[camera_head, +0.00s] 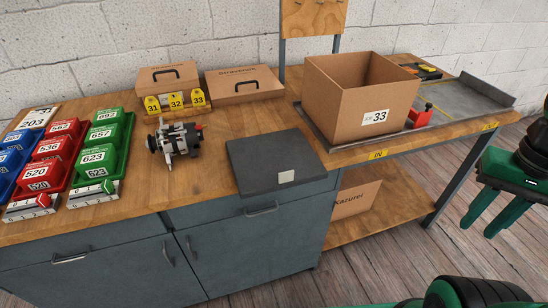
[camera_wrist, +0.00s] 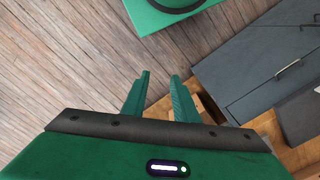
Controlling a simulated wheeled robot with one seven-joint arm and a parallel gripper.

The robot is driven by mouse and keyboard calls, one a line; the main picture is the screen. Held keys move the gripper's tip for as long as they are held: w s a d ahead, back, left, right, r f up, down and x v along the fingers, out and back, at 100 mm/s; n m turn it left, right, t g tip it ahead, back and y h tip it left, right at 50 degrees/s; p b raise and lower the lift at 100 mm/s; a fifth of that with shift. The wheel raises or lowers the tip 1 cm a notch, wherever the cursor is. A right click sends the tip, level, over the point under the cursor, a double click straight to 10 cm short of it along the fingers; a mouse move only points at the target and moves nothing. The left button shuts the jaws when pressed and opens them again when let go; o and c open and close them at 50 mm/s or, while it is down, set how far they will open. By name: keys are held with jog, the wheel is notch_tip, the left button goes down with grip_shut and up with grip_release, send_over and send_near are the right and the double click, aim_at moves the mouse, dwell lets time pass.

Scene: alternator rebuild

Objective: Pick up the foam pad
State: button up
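The foam pad (camera_head: 275,160) is a flat dark grey slab with a small pale label at its front edge. It lies on the wooden bench top, at the front edge, right of the alternator. In the wrist view part of a dark slab, likely the pad (camera_wrist: 302,118), shows at the right edge; the rest is cut off. My gripper (camera_head: 491,222) is at the far right in the head view, in front of the bench and well apart from the pad. In the wrist view its two green fingers (camera_wrist: 160,77) stand apart with nothing between them.
The alternator (camera_head: 176,141) sits left of the pad. Red, green and blue bins (camera_head: 97,165) stand further left. A cardboard box (camera_head: 358,97) stands right of the pad on a grey tray. Flat cartons (camera_head: 243,84) lie behind. Bare bench top surrounds the pad's left side.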

jog(key=w+a+r+m, duration=0.2)
jog(key=w+a, duration=0.4)
jog(key=w, duration=0.3)
jog(key=w+a+r+m+y, duration=0.15)
jog(key=w+a, duration=0.25)
jog(key=a, duration=0.4)
jog(key=w+a+m+g+y, duration=0.1)
jog(key=w+a+m, duration=0.25)
jog(key=a, duration=0.55)
jog(key=w+a+r+m+y, duration=0.1)
jog(key=w+a+y, duration=0.1)
jog(key=w+a, duration=0.45)
jog(key=shift+h, duration=0.25)
jog(key=shift+s+a+r+x, duration=0.15)
jog(key=shift+s+a+x, duration=0.1)
jog(key=shift+x, duration=1.65)
jog(key=shift+s+a+r+x, duration=0.1)
jog(key=shift+s+a+x, duration=0.2)
jog(key=shift+x, duration=1.6)
jog(key=shift+s+a+r+x, duration=0.15)
jog(key=shift+s+a+x, duration=0.1)
jog(key=shift+x, duration=1.65)
grip_shut()
